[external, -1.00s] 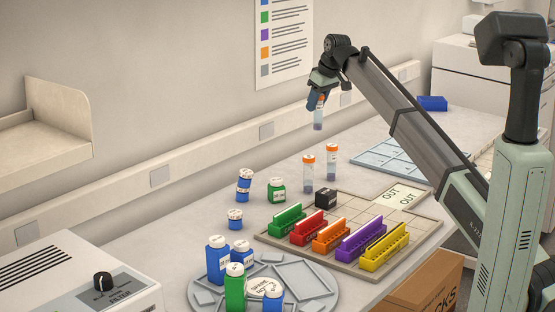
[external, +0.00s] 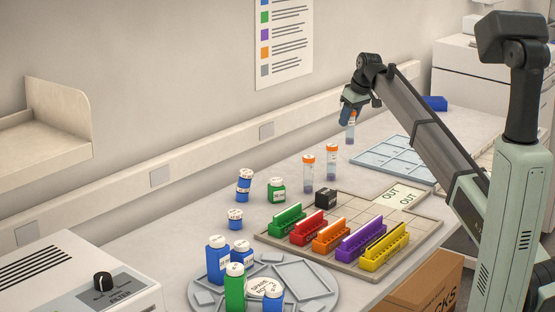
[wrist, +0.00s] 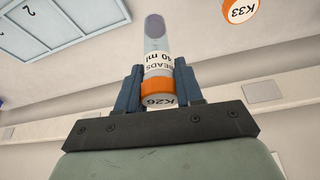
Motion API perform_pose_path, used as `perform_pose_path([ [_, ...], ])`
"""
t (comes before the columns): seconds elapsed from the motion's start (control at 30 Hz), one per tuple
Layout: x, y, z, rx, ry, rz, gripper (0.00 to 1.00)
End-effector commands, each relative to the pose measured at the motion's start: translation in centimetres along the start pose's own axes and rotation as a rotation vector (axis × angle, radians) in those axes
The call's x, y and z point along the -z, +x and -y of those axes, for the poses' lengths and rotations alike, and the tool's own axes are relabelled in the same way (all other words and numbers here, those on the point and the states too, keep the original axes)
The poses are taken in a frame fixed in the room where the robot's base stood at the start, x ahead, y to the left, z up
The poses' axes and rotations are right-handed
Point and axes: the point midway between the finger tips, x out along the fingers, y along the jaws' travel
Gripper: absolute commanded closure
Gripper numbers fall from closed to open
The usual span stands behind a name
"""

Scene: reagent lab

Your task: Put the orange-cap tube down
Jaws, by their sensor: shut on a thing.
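My gripper (external: 352,98) is shut on an orange-cap tube (external: 350,130) and holds it upright in the air over the bench, near the left edge of the pale blue numbered tray (external: 385,148). In the wrist view the held tube (wrist: 157,60) sits between the jaws (wrist: 160,90), its orange cap labelled K26 and its body marked BEADS. Two other orange-cap tubes stand on the bench, one on the left (external: 308,174) and one on the right (external: 332,163). One cap in the wrist view reads K33 (wrist: 240,10).
A rack board (external: 412,233) with several coloured racks and a black block (external: 326,198) lies in front of the tubes. Blue and green bottles stand left, some on a round grey tray (external: 322,290). A blue block (external: 433,103) lies at the back. The wall is close behind.

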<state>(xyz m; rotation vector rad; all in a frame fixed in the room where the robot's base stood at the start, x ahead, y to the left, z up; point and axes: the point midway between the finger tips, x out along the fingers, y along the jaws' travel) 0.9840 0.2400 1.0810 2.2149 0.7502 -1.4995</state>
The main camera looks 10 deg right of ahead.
Motion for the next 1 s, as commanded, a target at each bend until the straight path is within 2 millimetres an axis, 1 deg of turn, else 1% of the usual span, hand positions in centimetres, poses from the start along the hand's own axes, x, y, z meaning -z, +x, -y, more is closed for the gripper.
perform_pose_path([
  [0.2, -1.5, 3.3, 0.1, 0.001, 0.000, 0.001, 0.92],
  [0.3, -1.8, 4.3, 0.1, 0.000, 0.000, 0.000, 0.92],
  [0.47, -2.2, 5.3, 0.1, 0.000, 0.000, 0.001, 0.92],
  [0.67, -3.1, 7.5, 0.1, 0.000, 0.001, 0.000, 0.92],
  [0.77, -3.2, 7.9, 0.1, 0.000, 0.000, 0.000, 0.92],
  [1.0, -3.2, 7.9, 0.0, 0.000, 0.000, 0.000, 0.92],
])
